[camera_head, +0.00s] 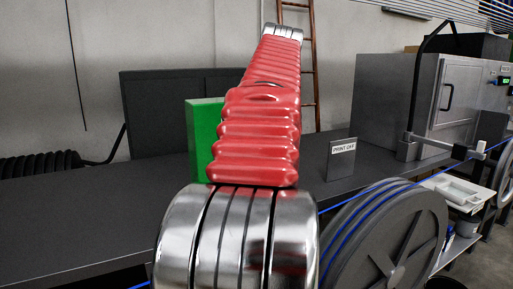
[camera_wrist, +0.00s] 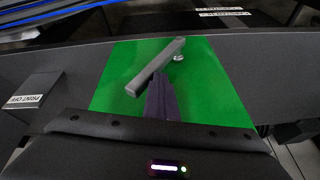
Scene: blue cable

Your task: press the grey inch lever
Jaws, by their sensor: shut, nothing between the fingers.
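The grey lever (camera_wrist: 152,70) shows in the wrist view as a slanted bar over a green panel (camera_wrist: 215,85). Its near end is at the lower left, its far end at the upper right. A small round metal knob (camera_wrist: 178,57) sits beside its far half. My gripper (camera_wrist: 160,80) is shut and empty, its dark fingertips close beside the lever's near half on the right. I cannot tell whether they touch. In the head view the green box (camera_head: 203,135) is partly hidden behind my red-sleeved arm, which hides the lever and gripper.
A small block labelled PRINT OFF (camera_head: 341,158) stands right of the green box on the dark bench (camera_head: 70,215). A large reel (camera_head: 385,240) with blue cable is at front right. A grey cabinet (camera_head: 395,95) stands behind at right. The bench's left part is clear.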

